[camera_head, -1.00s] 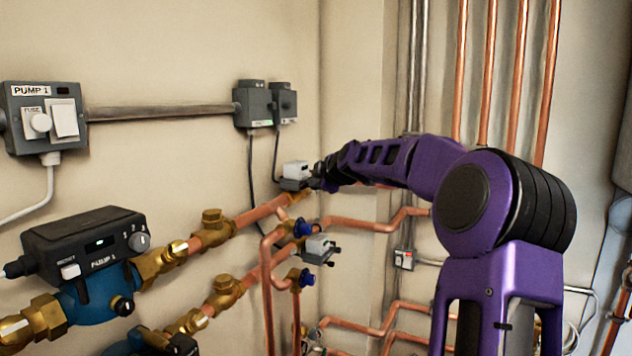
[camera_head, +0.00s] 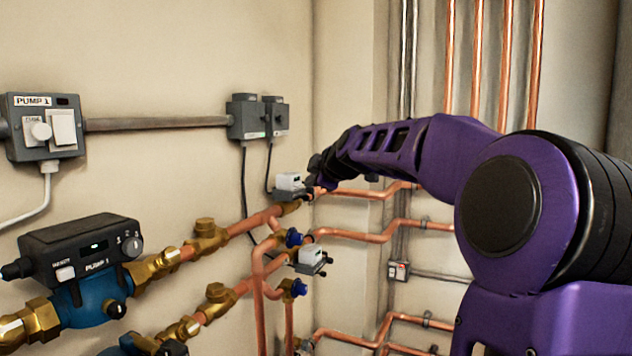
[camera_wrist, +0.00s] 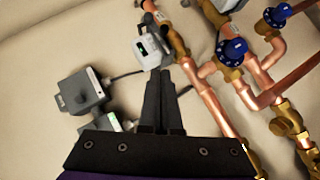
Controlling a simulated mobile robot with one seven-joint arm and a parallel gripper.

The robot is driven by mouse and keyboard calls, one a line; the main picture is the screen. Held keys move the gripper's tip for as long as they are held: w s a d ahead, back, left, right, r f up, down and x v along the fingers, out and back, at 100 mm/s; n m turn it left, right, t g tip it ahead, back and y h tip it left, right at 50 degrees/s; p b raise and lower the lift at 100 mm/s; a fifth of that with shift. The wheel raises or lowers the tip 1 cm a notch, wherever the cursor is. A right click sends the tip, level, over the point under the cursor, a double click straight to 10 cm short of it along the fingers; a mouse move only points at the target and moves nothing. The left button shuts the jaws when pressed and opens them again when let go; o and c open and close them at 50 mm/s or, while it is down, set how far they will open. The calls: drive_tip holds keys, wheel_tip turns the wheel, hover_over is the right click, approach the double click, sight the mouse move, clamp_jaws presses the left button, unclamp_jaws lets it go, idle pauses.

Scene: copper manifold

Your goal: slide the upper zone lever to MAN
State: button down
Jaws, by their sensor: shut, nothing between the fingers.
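The upper zone valve (camera_head: 290,182) has a white and grey head on a copper pipe near the wall corner. It also shows in the wrist view (camera_wrist: 151,50), just beyond my fingertips. My gripper (camera_head: 314,178) is at the right side of this head. In the wrist view its two dark fingers (camera_wrist: 161,76) are together and empty, with their tips at or close to the head's lower edge; I cannot tell whether they touch. The upper lever cannot be clearly made out. The lower zone valve (camera_head: 312,256) has a similar head, with a dark lever on its right.
Blue-handled valves (camera_head: 293,238) and copper pipes crowd below and right of the upper valve. Two grey wall boxes (camera_head: 258,118) with hanging cables are above it. The pump (camera_head: 82,262) is at lower left. Vertical copper pipes (camera_head: 492,60) run behind my arm.

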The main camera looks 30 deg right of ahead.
drive_tip(key=shift+v, duration=1.3)
